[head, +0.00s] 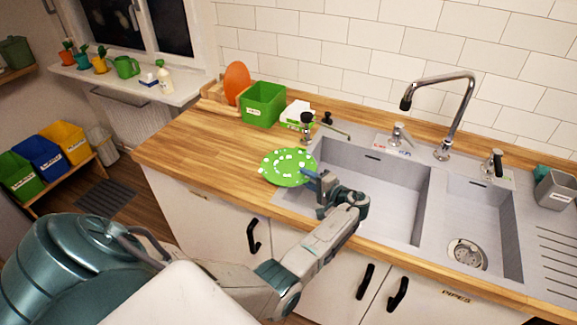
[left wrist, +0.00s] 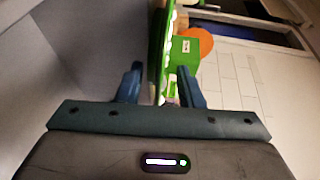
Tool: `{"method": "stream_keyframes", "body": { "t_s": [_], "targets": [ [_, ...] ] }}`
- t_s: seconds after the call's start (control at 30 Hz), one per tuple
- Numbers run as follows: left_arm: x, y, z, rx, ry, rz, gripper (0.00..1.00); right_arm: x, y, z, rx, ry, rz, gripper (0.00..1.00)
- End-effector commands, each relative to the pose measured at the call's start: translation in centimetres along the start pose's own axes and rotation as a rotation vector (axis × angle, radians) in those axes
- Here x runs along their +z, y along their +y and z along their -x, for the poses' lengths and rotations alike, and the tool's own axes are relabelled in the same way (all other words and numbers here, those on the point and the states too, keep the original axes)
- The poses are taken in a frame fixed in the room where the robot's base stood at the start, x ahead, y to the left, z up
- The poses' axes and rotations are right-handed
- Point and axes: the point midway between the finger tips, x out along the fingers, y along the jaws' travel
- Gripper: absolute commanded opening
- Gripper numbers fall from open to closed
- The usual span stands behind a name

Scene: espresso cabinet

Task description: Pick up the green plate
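The green plate (head: 283,170) with white spots is at the left edge of the sink, near the counter's wooden top. I cannot tell if it rests flat or is slightly raised. In the left wrist view the plate (left wrist: 160,48) shows edge-on. My left gripper (head: 312,178) is at the plate's right rim. In the left wrist view my left gripper (left wrist: 160,76) has its blue fingers apart, with the plate's rim between them and a gap on the left finger's side. My right gripper is not in view.
The sink (head: 375,190) with its tall tap (head: 462,105) lies to the right. A green box (head: 263,105), an orange oval thing (head: 237,82) and a small black-topped item (head: 307,122) stand behind the plate. The counter (head: 200,150) left of the plate is clear.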

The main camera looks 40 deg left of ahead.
Motion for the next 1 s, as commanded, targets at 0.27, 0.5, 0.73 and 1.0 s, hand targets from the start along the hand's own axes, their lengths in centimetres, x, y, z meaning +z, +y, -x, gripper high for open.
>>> {"method": "stream_keyframes", "body": {
  "t_s": [0.27, 0.5, 0.73, 1.0],
  "targets": [
    [0.0, 0.0, 0.0, 0.000, 0.000, 0.000, 0.00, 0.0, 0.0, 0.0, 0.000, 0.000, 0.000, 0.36],
    [0.0, -0.1, 0.0, -0.001, 0.000, 0.000, 0.00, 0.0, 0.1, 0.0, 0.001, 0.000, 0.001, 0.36],
    [0.0, -0.8, 0.1, -0.001, 0.000, 0.001, 0.00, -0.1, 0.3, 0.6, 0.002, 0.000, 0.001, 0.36],
    [0.2, -4.2, 0.8, 0.000, 0.000, 0.000, 0.00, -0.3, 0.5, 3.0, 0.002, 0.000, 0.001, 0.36]
  ]
}}
